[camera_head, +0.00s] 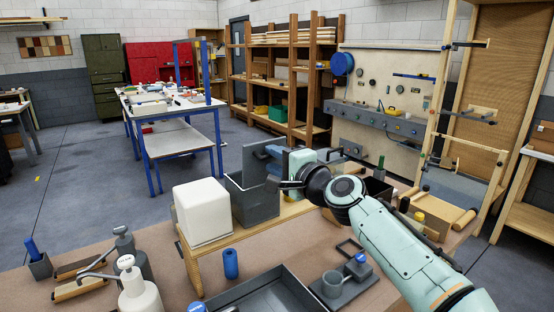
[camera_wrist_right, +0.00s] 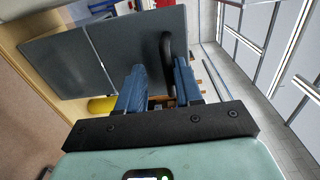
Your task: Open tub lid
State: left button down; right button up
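The grey tub (camera_head: 252,205) stands on the wooden board on the bench, beside a white block. Its grey lid (camera_head: 255,160) stands up steeply above the tub's back side, so the tub looks open. In the right wrist view the lid and tub show as two grey panels (camera_wrist_right: 60,70) with a seam between them. A dark curved handle (camera_wrist_right: 166,45) sticks out by the fingertips. My right gripper (camera_head: 274,160) is at the lid's right side, its blue fingers (camera_wrist_right: 158,72) apart, with the handle between or just beyond them. My left gripper is out of view.
A white block (camera_head: 202,212) stands close left of the tub. In front are a blue cylinder (camera_head: 231,264), a dark tray (camera_head: 262,294) and pump bottles (camera_head: 138,290). A small crate with bottles (camera_head: 425,222) lies beyond my right arm.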

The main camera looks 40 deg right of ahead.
jog(key=s+a+b, duration=0.1)
jog(key=s, duration=1.2)
jog(key=shift+s+a+r+b, duration=0.2)
jog(key=shift+s+a+b, duration=0.05)
jog(key=shift+b, duration=0.15)
